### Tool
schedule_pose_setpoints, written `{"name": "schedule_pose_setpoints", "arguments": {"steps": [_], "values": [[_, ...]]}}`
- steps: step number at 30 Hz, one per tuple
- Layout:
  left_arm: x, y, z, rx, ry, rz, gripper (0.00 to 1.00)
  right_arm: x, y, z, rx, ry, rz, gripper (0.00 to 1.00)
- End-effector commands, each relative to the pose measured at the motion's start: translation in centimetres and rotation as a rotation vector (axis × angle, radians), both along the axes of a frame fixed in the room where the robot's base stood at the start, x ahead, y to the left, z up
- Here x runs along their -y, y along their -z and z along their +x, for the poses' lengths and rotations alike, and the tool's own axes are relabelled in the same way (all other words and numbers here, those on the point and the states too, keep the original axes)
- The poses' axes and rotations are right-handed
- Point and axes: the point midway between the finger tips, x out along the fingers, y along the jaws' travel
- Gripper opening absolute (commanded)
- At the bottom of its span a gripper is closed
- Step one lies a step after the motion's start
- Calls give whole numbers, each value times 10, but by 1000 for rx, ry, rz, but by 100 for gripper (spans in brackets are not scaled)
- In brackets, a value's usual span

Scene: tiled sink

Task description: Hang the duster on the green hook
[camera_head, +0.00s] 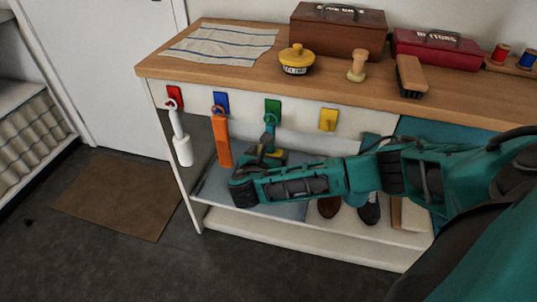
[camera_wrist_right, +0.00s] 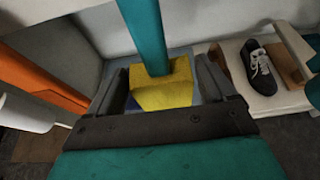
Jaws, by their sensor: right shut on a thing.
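The duster has a teal handle (camera_head: 269,129) with a loop at its top and a yellow head (camera_wrist_right: 165,88). It is upright, handle up, in front of the shelf unit. The green hook (camera_head: 273,105) is on the unit's front rail. The loop overlaps the lower part of the green hook in the head view; I cannot tell whether it is over the hook's peg. My right gripper (camera_head: 268,156) is shut on the duster, its fingers on either side of the yellow head in the wrist view (camera_wrist_right: 165,92). My left gripper is not in view.
A white roller (camera_head: 183,150) hangs at the red hook (camera_head: 174,94), an orange item (camera_head: 222,143) at the blue hook (camera_head: 221,101). The yellow hook (camera_head: 328,119) is bare. Shoes (camera_head: 369,208) stand on the lower shelf. A brush (camera_head: 410,75) lies on the worktop (camera_head: 225,76).

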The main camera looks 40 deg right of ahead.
Motion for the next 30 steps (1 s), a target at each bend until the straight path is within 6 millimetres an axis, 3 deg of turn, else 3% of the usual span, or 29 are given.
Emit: {"name": "schedule_pose_setpoints", "arguments": {"steps": [2, 3, 7, 17, 30], "values": [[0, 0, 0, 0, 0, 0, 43, 0, 0, 0, 0, 0, 0, 59], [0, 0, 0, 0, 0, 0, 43, 0, 0, 0, 0, 0, 0, 86], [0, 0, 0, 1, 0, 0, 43, 0, 0, 0, 0, 0, 0, 99], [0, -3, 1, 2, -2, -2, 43, -4, -3, -3, -1, -2, 2, 100], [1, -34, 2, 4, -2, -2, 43, -66, -37, -55, -2, -4, 3, 100]]}}
